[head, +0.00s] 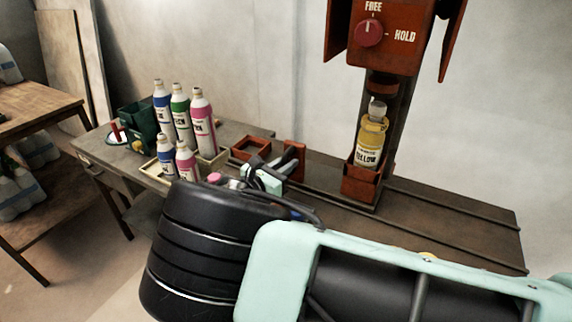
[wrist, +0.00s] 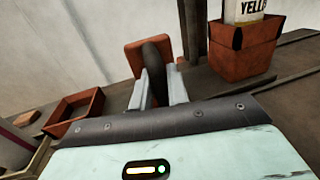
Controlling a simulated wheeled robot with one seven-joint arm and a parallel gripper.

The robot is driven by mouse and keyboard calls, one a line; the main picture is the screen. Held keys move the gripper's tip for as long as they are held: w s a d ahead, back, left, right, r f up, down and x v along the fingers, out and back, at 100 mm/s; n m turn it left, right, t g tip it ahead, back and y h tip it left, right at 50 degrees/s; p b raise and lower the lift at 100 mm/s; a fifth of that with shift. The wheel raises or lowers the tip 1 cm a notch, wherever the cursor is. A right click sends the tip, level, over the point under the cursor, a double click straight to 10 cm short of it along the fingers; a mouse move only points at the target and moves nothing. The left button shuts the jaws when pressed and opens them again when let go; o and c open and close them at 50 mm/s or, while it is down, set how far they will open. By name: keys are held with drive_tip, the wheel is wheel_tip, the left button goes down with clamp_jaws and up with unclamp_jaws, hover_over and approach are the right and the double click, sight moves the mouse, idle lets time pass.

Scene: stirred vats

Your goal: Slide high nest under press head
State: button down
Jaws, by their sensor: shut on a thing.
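A red-brown nest (head: 360,188) with a yellow-labelled bottle (head: 371,142) upright in it stands on the bench, below the press head (head: 383,88); I cannot tell whether they line up exactly. The nest also shows in the wrist view (wrist: 242,52), right of my gripper. A lower, empty square nest (head: 250,147) sits to the left, also in the wrist view (wrist: 75,108). Between them stands an upright orange plate (head: 295,158) with a dark handle (wrist: 156,68) before it. My gripper (wrist: 158,92) is shut on this handle, its fingers on either side.
The red press housing (head: 368,35) carries a knob marked FREE and HOLD. Rails (head: 440,246) run along the bench. Several coloured bottles (head: 180,115) stand at the left beside a dark green container (head: 137,125). Bare bench lies right of the press.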

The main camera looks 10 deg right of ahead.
drive_tip(key=c, duration=1.4)
unclamp_jaws()
drive_tip(key=shift+w+a, duration=0.2)
drive_tip(key=shift+a, duration=0.15)
drive_tip(key=b+v, duration=0.3)
drive_tip(key=v, duration=1.4)
drive_tip(key=shift+s, duration=0.35)
